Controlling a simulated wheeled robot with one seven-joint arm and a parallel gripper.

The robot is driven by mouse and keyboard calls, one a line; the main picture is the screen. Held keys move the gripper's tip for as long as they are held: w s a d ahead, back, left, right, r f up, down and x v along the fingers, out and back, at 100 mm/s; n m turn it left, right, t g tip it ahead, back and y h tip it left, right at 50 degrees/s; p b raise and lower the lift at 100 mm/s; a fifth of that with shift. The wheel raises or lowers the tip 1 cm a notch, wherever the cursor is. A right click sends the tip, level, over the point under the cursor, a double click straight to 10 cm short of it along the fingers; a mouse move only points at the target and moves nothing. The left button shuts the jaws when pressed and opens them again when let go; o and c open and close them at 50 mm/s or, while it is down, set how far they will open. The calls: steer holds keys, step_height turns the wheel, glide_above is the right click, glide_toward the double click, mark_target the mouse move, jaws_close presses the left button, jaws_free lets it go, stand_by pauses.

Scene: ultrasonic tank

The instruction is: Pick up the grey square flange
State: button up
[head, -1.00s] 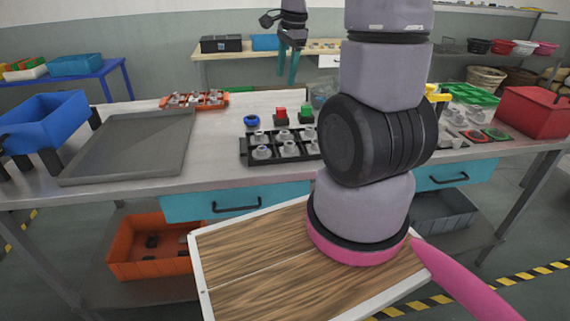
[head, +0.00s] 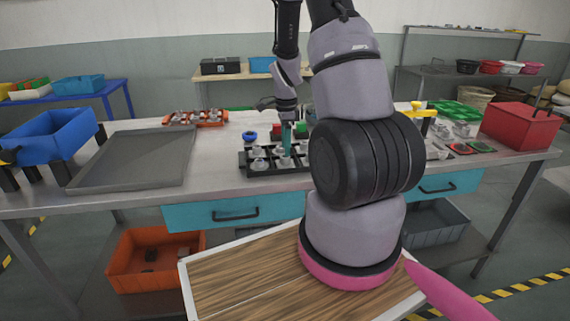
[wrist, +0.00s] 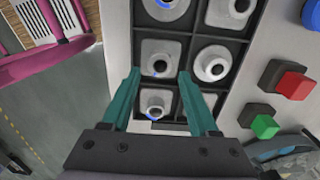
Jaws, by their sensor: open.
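A black compartment tray (head: 262,171) on the steel table holds several grey metal flanges. In the wrist view, a square grey flange (wrist: 161,57) with a round hub sits in a tray cell just beyond my fingertips. Another squarish flange (wrist: 156,102) lies in the cell framed between my fingers, and a round flange (wrist: 212,63) is to the right. I cannot tell which square one is meant. My gripper (wrist: 160,76) has teal fingers, is open and points down over the tray, holding nothing. In the head view my gripper (head: 287,150) is above the tray, hiding part of it.
Red (wrist: 294,85) and green (wrist: 265,126) blocks stand right of the tray in the wrist view. On the table are an empty grey tray (head: 135,160), a blue bin (head: 55,135), an orange tray (head: 195,118) and a red box (head: 520,125). My arm hides the middle right.

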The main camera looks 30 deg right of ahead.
step_height(320, 180, down, 4)
steer(key=shift+a, duration=0.15)
jaws_close()
step_height(320, 180, up, 10)
stand_by(0.6)
